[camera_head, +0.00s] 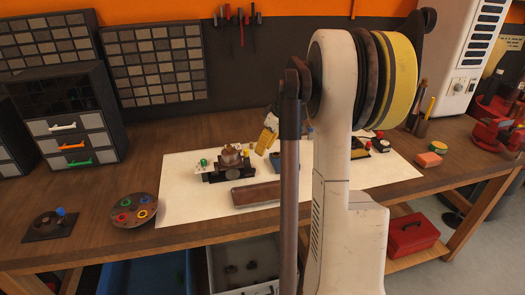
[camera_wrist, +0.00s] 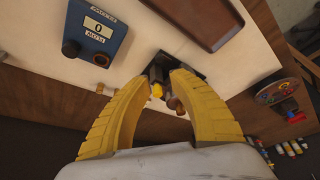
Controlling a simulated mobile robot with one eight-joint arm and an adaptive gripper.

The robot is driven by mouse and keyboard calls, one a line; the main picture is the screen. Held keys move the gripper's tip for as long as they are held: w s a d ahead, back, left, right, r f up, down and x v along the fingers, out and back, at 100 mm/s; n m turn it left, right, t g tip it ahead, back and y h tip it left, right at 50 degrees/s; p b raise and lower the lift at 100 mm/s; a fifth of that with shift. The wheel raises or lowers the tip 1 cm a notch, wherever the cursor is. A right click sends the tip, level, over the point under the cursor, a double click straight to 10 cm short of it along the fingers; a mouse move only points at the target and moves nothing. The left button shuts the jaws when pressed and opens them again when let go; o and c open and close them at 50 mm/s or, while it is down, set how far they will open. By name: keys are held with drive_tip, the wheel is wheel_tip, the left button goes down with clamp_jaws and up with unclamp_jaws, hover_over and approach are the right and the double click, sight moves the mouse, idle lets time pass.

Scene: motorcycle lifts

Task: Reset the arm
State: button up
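My arm stands upright across the middle of the head view and hides part of the bench behind it. My gripper (camera_wrist: 162,82) shows in the wrist view as two curved yellow fingers, apart, with nothing clearly held between them. A part of it also shows in the head view (camera_head: 268,138), beside my arm above the white mat. Beyond the fingertips, a small dark fixture with a yellow knob (camera_wrist: 157,90) sits on the bench; whether the fingers touch it cannot be told.
The wooden bench (camera_head: 100,178) carries a white mat (camera_head: 182,203) with a dark fixture (camera_head: 230,168) and a brown block (camera_head: 256,194). A blue meter (camera_wrist: 97,33) is near the left finger. A round tray (camera_head: 133,209) lies left; a red vise (camera_head: 495,128) stands right.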

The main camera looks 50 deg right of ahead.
drive_tip(key=shift+a, duration=0.1)
idle(0.3)
drive_tip(key=s+a+r, duration=0.1)
drive_tip(key=a+r, duration=0.2)
drive_tip(key=a, duration=0.4)
drive_tip(key=a+r, duration=0.2)
drive_tip(key=a, duration=0.6)
drive_tip(key=s+a+f+m+t, duration=0.1)
drive_tip(key=s+a, duration=0.7)
drive_tip(key=a, duration=0.3)
drive_tip(key=s+a+f+m+t+h+b, duration=0.1)
drive_tip(key=s+a, duration=0.7)
drive_tip(key=a, duration=0.4)
drive_tip(key=shift+f+m+t, duration=0.3)
drive_tip(key=shift+m+t, duration=0.1)
drive_tip(key=shift+s, duration=0.1)
